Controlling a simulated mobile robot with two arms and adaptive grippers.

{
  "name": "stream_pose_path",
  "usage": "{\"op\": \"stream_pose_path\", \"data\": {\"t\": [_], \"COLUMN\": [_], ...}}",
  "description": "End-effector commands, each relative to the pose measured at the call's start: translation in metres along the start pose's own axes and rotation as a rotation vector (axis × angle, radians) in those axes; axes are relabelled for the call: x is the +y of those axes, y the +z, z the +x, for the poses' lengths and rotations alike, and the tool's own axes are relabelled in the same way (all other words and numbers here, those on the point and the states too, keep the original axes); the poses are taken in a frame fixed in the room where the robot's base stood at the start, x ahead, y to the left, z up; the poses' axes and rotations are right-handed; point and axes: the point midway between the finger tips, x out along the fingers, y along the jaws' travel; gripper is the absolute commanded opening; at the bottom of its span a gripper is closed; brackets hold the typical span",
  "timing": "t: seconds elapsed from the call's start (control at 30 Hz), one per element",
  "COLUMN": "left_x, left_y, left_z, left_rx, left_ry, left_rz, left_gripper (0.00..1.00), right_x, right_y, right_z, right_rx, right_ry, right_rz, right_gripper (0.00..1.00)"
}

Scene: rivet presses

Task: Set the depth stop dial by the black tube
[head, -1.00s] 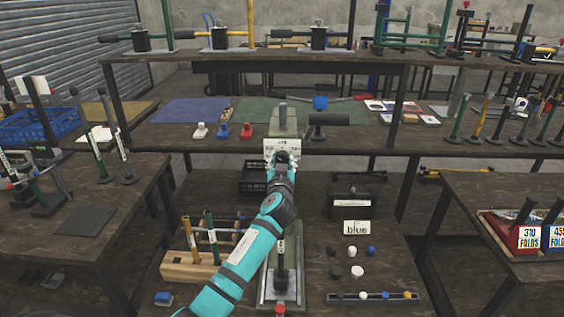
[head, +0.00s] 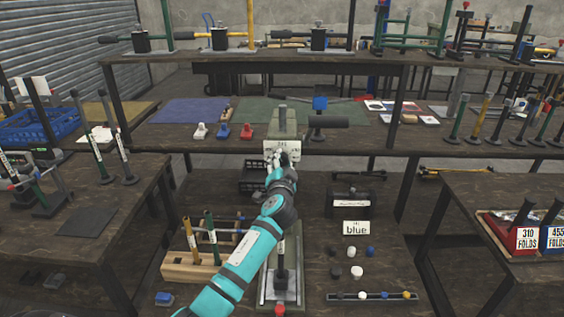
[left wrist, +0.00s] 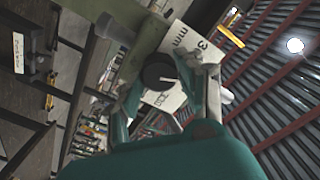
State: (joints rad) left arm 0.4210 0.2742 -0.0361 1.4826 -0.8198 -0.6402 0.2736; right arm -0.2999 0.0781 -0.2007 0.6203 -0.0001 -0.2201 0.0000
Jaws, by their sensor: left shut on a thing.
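The depth stop dial shows in the left wrist view as a round black knob (left wrist: 158,72) with a white pointer line. It sits on a white scale plate (left wrist: 183,42) marked "mm", which also shows on the press column in the head view (head: 271,149). My left gripper (head: 284,158) is at the plate, its fingers around the knob and shut on it; it also shows in the left wrist view (left wrist: 168,92). A black upright tube (head: 281,256) stands in the press base (head: 292,297), below my arm. My right gripper is not in view.
A wooden rack (head: 185,270) left of the press holds a yellow and a green tube. A card reading "blue" (head: 356,228) stands to the right, behind several small knobs and a strip (head: 350,296).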

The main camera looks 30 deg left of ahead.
Motion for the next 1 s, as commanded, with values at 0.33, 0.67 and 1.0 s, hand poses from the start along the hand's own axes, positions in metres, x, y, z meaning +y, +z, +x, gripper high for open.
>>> {"op": "stream_pose_path", "data": {"t": [0.33,0.67,1.0], "left_x": [0.0003,0.0014,0.0019], "left_y": [-0.0004,0.0004,0.0007], "left_z": [-0.0002,-0.0002,-0.0003], "left_rx": [0.0,-0.001,0.0], "left_ry": [0.001,0.002,0.002], "left_rz": [0.25,0.356,0.371], "left_gripper": [0.06,0.06,0.06], "right_x": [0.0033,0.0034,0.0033], "right_y": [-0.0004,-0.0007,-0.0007], "right_z": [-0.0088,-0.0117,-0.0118], "right_rx": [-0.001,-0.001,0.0], "right_ry": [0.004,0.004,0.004], "right_rz": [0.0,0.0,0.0], "right_gripper": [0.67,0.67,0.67]}}
